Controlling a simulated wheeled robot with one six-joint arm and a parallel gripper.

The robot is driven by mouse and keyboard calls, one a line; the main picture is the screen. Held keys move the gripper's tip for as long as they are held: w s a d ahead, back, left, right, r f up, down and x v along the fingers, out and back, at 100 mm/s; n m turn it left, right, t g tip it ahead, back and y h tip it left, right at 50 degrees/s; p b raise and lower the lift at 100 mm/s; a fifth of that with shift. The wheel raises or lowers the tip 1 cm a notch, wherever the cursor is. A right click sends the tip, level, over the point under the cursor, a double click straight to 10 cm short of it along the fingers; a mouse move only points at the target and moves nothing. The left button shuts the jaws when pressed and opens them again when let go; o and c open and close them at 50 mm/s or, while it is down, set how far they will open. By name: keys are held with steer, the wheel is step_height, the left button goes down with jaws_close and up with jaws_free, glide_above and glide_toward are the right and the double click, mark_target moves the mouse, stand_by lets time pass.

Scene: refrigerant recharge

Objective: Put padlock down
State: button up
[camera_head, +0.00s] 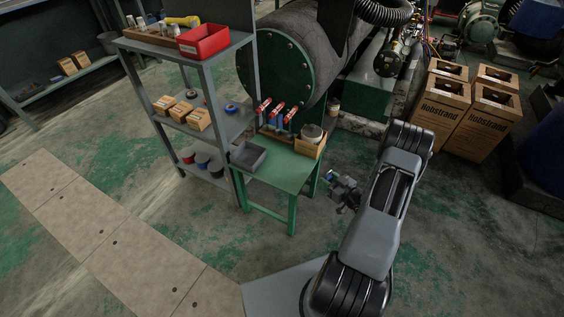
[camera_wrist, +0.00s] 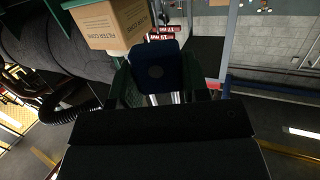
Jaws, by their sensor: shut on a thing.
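In the wrist view a blue padlock body (camera_wrist: 155,72) with a silver shackle sits between the fingers of my gripper (camera_wrist: 163,88), which is shut on it. In the head view my gripper (camera_head: 342,190) hangs in the air right of the green table (camera_head: 285,172), and a small blue spot at its tip appears to be the padlock (camera_head: 331,178). Much of the gripper is dark in the wrist view, and the shackle is partly hidden.
The green table bears a grey tray (camera_head: 248,156) and a wooden rack (camera_head: 296,141) with red-and-blue items and a round object. A grey shelf unit (camera_head: 185,130) stands left. Hobstrand boxes (camera_head: 440,105) stand right. A cardboard box (camera_wrist: 112,22) shows in the wrist view.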

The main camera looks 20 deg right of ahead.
steer(key=b, duration=0.3)
glide_toward(297, 162)
steer(key=w+r, duration=0.1)
steer(key=w, duration=0.1)
steer(key=w+a+r, duration=0.1)
steer(key=w, duration=0.1)
steer(key=w+a+r, duration=0.1)
steer(key=w, duration=0.1)
steer(key=shift+w+a+r, duration=0.15)
steer(key=shift+w, duration=0.15)
steer(key=b+x, duration=0.2)
steer(key=x, duration=0.1)
steer(key=shift+f, duration=0.55)
steer(key=shift+s+r, duration=0.1)
steer(key=o, duration=0.7)
